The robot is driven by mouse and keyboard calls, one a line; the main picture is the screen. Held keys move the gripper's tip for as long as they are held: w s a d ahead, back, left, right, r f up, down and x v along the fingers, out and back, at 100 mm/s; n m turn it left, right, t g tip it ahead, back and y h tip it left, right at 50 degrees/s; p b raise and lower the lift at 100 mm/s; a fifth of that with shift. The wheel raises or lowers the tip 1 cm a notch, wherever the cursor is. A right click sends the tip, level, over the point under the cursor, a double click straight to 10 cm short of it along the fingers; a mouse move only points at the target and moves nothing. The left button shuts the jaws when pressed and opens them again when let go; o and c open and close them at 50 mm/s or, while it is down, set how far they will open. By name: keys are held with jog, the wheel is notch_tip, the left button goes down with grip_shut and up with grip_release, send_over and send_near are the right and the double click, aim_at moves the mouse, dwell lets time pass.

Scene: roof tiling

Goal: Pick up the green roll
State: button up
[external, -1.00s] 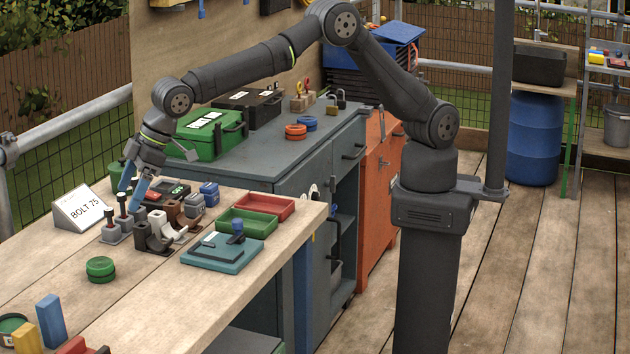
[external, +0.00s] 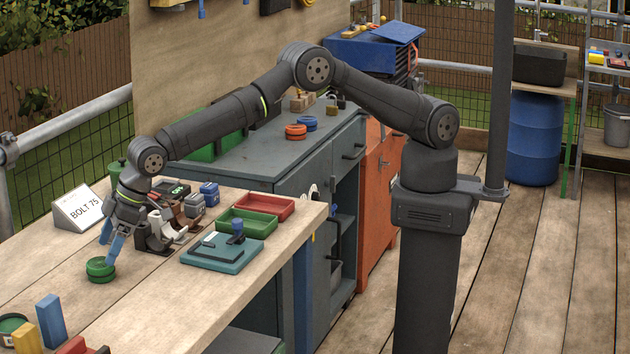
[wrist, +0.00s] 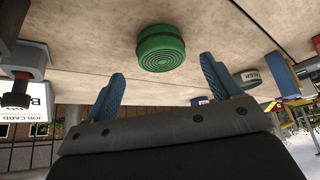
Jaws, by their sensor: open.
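The green roll (external: 100,268) lies flat on the wooden bench in the external view, left of the middle of the bench top. My gripper (external: 110,250) is just above and beside it, fingers pointing down, with one blue finger overlapping the roll in the picture. In the wrist view the green roll (wrist: 161,48) shows its ringed face and lies beyond the gap between the two blue fingertips. My gripper (wrist: 163,72) is open there with nothing between its fingers. Whether a finger touches the roll cannot be told.
A BOLT 75 sign (external: 80,208) and a dark rack (external: 155,240) stand behind the gripper. A blue block (external: 50,320), a yellow block (external: 27,338) and a round labelled tin (external: 12,326) are nearer the front. A teal board (external: 222,254) lies right. Bench between is clear.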

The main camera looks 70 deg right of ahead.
aim_at(99, 263)
jog(key=shift+x, duration=2.65)
jog(key=shift+a+r, duration=0.15)
jog(key=c, duration=1.1)
jog(key=shift+r, duration=0.1)
